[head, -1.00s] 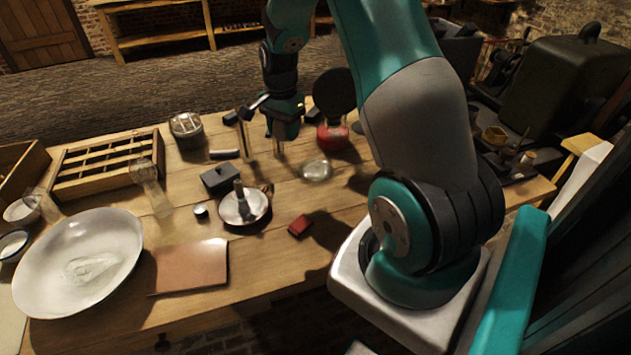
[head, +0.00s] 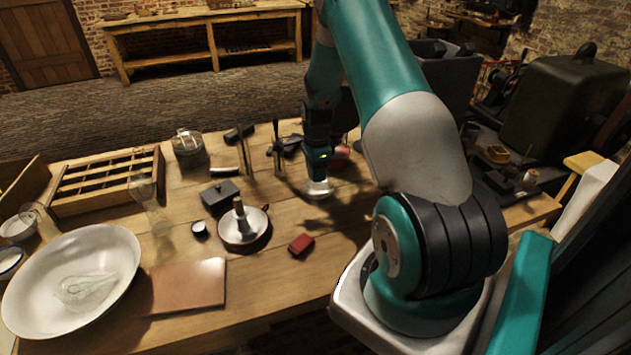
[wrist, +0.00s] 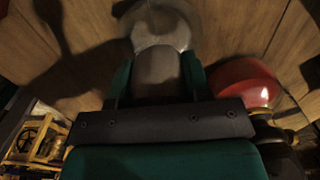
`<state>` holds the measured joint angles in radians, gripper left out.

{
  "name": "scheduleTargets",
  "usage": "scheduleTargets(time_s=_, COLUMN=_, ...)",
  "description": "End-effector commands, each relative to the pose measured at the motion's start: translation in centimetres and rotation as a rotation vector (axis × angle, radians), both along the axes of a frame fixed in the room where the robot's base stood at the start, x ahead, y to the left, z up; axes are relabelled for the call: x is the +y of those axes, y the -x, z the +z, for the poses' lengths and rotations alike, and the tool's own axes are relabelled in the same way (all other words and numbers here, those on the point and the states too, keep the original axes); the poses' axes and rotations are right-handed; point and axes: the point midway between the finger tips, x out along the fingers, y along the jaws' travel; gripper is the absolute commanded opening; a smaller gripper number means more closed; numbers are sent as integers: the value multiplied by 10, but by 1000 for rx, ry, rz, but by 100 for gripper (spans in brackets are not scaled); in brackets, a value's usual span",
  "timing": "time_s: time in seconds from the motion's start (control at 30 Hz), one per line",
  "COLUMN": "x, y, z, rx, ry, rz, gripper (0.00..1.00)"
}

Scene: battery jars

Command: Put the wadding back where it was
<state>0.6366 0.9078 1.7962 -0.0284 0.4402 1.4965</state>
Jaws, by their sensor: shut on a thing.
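A red rounded object (wrist: 245,82) stands close to the right of my gripper. Two upright rods (head: 278,145) stand left of it. A lidded glass jar (head: 188,147), dark box (head: 220,193), pan (head: 240,232), red block (head: 301,244) and white basin (head: 75,280) occupy the left and front.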

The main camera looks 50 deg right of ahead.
Motion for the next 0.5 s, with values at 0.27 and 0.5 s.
scheduleTargets(time_s=0.27, x=0, y=0, z=-31, rx=3, ry=-2, rz=0, gripper=22)
scheduleTargets(time_s=0.5, x=0, y=0, z=-47, rx=-1, ry=1, rz=1, gripper=22)
